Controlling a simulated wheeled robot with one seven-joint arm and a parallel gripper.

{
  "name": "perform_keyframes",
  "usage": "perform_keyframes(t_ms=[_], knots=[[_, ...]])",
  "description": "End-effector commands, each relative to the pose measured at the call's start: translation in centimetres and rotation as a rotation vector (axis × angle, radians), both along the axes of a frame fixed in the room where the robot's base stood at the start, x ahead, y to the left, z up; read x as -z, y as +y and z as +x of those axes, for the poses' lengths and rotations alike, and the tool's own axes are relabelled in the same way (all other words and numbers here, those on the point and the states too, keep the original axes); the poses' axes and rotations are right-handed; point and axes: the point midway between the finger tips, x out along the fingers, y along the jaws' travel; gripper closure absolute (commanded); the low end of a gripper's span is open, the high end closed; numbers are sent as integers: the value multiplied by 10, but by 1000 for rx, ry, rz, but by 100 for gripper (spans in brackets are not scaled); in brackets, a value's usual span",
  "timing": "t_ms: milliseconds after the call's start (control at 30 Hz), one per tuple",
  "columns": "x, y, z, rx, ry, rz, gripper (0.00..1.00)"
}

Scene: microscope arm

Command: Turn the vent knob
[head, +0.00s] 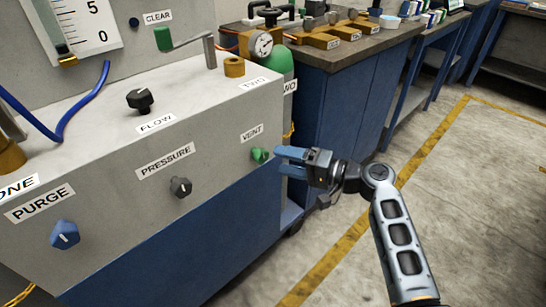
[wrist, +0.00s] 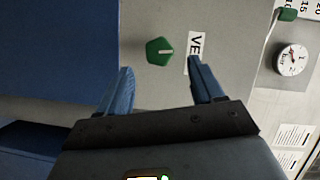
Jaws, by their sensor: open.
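The vent knob (head: 260,155) is a small green knob on the front face of the grey panel, under the VENT label (head: 251,133). In the wrist view the green knob (wrist: 160,51) shows a pale pointer line, and the label beside it is partly cut off by a finger. My gripper (head: 286,162) has blue fingers and stands just to the right of the knob in the head view. In the wrist view my gripper (wrist: 160,80) is open and empty, its fingers spread on either side of the knob. The knob appears ahead of the fingertips, apart from them.
The blue purge knob (head: 65,235), black pressure knob (head: 181,187) and black flow knob (head: 140,100) sit on the same grey panel (head: 110,215). A gauge (head: 262,45) and green cylinder (head: 279,62) stand behind. The floor (head: 470,200) at right is clear.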

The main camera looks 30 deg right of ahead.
Motion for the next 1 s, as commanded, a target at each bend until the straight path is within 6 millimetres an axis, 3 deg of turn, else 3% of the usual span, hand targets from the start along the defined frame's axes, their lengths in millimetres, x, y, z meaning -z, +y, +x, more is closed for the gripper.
perform_keyframes(t_ms=[200,567,800,1000], knots=[[-2,-9,-11,0,-1,1,33],[3,-5,-11,12,-16,-19,33],[22,20,-15,158,-205,-269,33],[18,25,-25,285,-363,-494,33]])
